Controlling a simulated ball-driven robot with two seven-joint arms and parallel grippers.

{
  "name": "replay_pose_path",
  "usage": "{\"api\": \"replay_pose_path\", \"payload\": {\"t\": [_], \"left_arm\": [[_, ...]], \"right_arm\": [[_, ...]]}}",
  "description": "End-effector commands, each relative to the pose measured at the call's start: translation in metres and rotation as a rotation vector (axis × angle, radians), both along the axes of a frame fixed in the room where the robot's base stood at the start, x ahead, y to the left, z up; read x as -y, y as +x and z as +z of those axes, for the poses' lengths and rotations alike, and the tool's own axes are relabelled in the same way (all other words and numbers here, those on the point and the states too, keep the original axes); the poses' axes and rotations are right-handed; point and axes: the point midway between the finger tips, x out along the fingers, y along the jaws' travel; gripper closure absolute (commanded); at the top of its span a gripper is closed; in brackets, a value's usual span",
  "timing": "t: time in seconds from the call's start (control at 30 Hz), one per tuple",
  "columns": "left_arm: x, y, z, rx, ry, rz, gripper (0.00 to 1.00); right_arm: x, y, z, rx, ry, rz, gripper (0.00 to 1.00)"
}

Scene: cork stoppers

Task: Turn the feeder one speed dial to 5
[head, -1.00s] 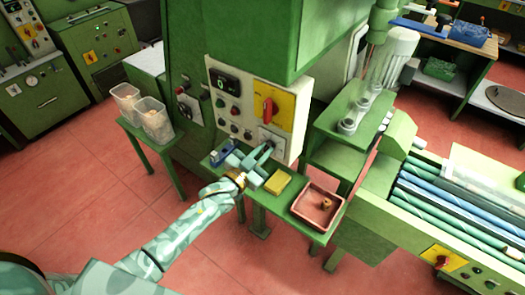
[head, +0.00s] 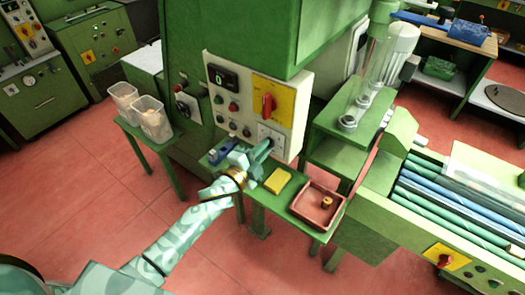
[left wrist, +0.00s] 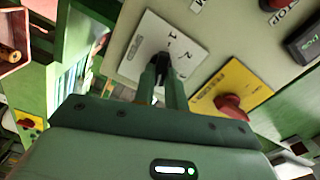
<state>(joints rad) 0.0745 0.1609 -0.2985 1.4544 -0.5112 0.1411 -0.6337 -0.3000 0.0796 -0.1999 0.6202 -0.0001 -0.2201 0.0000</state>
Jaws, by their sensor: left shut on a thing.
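The dial's white scale plate (head: 271,133) is at the lower right of the grey control panel in the head view. My left gripper (head: 262,150) reaches up to it from below and covers the knob there. In the left wrist view the white plate (left wrist: 143,42) carries a black knob (left wrist: 163,62) between the tips of my left fingers. My left gripper (left wrist: 164,82) is shut on this knob. A few marks and numerals show on the plate, but I cannot read the setting. My right gripper is out of view.
A red switch on a yellow plate (head: 272,103) sits just above the dial, close to my fingers. Below are a green shelf (head: 259,193), a yellow block (head: 278,180), a blue object (head: 221,151) and a red tray (head: 301,208).

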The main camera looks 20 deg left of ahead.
Motion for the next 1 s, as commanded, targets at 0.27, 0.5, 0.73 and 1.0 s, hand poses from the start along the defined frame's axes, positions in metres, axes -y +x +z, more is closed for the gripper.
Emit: {"api": "replay_pose_path", "payload": {"t": [0.27,0.5,0.73,1.0], "left_arm": [[0.001,0.000,-0.003,0.082,0.227,-0.001,1.00],[0.000,0.000,-0.004,0.134,0.375,0.000,1.00],[0.000,0.000,-0.003,0.163,0.456,0.000,1.00],[0.000,0.000,-0.003,0.174,0.488,-0.001,1.00]], "right_arm": [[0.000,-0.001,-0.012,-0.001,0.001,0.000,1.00],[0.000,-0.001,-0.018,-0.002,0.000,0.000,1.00],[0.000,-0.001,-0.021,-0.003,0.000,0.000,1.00],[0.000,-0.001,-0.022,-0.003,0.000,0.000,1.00]]}}
